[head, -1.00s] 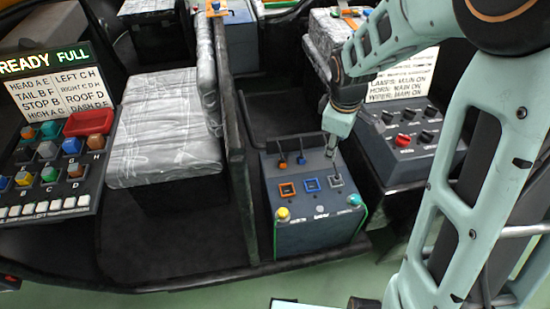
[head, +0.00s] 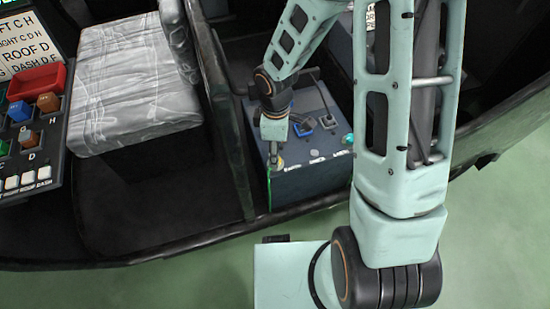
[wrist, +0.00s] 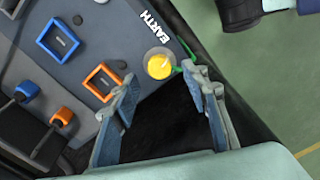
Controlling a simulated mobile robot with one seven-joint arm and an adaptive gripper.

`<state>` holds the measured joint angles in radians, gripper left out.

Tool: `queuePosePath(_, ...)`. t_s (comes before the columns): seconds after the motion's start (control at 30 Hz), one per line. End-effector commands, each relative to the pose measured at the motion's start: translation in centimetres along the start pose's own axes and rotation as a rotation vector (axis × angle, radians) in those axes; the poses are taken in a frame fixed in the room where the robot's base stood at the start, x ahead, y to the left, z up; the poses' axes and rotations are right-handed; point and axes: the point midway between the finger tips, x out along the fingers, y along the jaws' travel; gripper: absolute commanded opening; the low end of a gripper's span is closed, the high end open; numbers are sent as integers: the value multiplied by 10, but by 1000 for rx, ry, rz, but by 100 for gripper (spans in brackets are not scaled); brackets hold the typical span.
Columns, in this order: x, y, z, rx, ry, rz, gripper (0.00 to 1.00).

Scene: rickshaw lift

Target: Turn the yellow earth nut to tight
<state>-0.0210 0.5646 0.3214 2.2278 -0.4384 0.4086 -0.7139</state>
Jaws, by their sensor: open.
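The yellow earth nut (wrist: 159,66) is a round yellow knob with a small pale mark on top, beside the white "EARTH" lettering on the grey box. A green wire (wrist: 186,68) runs close by it. My gripper (wrist: 160,82) is open, its two fingertips to either side of the nut in the wrist picture. Nothing is between the fingers, and I cannot tell whether they touch the nut. In the head view my gripper (head: 274,158) points down over the front left corner of the box (head: 310,178) and mostly hides the nut.
The box top carries an orange square frame (wrist: 101,82), a blue square frame (wrist: 57,39), and orange (wrist: 62,117) and blue switches. A teal knob (head: 347,139) is at its right. A dark upright panel (head: 228,140) stands close on the left, beside a wrapped seat (head: 130,80).

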Motion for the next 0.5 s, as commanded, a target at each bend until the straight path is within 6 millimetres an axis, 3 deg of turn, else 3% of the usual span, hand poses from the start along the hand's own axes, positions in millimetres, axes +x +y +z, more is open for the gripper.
queuePosePath(0.03,12,-1,0,-2,-1,-2,42)
queuePosePath(0.2,31,0,0,0,0,0,42)
queuePosePath(0.5,36,0,0,0,0,1,42)
